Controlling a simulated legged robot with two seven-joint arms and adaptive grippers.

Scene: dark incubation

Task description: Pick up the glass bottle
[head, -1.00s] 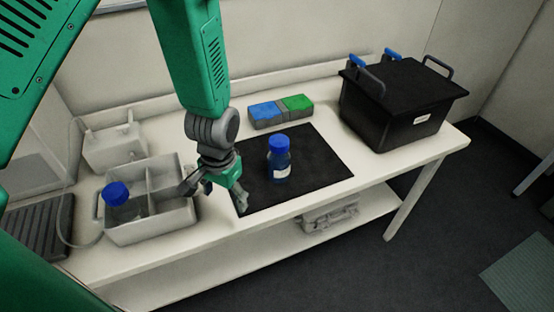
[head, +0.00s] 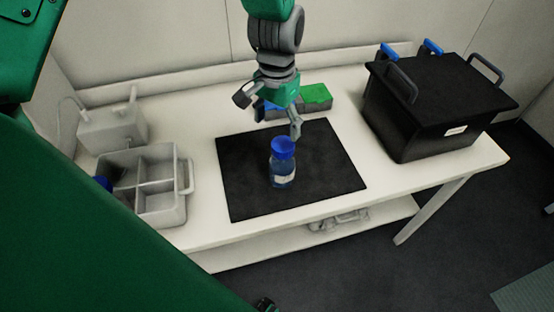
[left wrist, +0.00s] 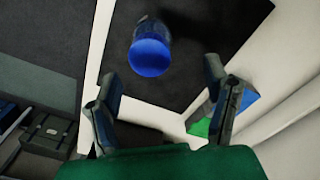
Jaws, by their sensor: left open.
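The glass bottle (head: 282,163) with a blue cap and a pale label stands upright on a black mat (head: 240,195) on the white table. My left gripper (head: 270,122) is open and empty, above and just behind the bottle, apart from it. In the left wrist view the bottle (left wrist: 150,50) shows from above, cap foremost, beyond the gap between the two open fingers (left wrist: 162,92). A second blue cap (head: 104,183) shows at the grey divided caddy and is mostly hidden by my green arm. My right gripper is not clearly in view.
The grey caddy (head: 185,205) stands left of the mat. A black lidded box (head: 415,120) with handles stands at the right. A blue-and-green block (head: 316,97) lies behind my gripper. The mat is clear around the bottle.

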